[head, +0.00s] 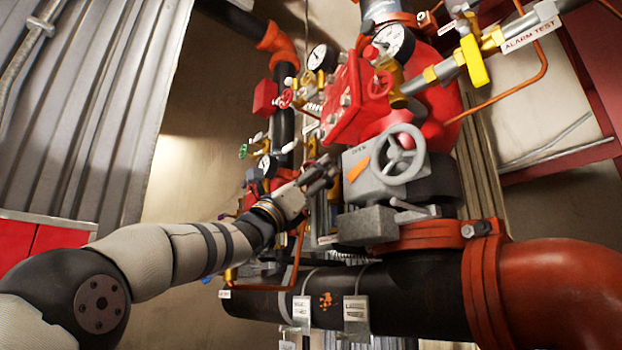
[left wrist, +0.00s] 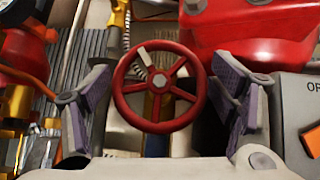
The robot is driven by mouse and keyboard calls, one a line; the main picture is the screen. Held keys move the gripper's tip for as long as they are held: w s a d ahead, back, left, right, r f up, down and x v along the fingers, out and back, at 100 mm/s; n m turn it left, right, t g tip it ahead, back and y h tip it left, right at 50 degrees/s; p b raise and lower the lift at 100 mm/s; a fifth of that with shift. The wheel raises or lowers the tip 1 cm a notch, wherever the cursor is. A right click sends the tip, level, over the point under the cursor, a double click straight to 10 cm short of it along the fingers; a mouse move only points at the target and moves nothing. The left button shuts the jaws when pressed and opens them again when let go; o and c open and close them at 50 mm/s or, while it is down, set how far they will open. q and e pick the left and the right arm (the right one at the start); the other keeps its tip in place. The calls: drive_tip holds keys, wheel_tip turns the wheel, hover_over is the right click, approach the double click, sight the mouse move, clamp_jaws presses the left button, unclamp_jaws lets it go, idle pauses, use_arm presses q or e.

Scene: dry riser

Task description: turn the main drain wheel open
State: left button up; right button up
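My left gripper (left wrist: 162,92) is open, with one finger on each side of the wheel and a gap to the rim on both sides. I cannot tell how far ahead of the fingertips the wheel is. In the head view my left gripper (head: 322,176) is beside the grey valve gearbox, and this wheel is not clearly visible there. My right gripper is not in view.
The grey gearbox (head: 357,188) with a grey handwheel (head: 401,155) stands just right of the gripper. A red valve body (head: 350,105), gauges and smaller wheels crowd above. A thick black pipe (head: 400,298) runs below.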

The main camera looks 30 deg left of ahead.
use_arm(q)
drive_tip(key=c, duration=0.8)
drive_tip(key=shift+s, duration=0.1)
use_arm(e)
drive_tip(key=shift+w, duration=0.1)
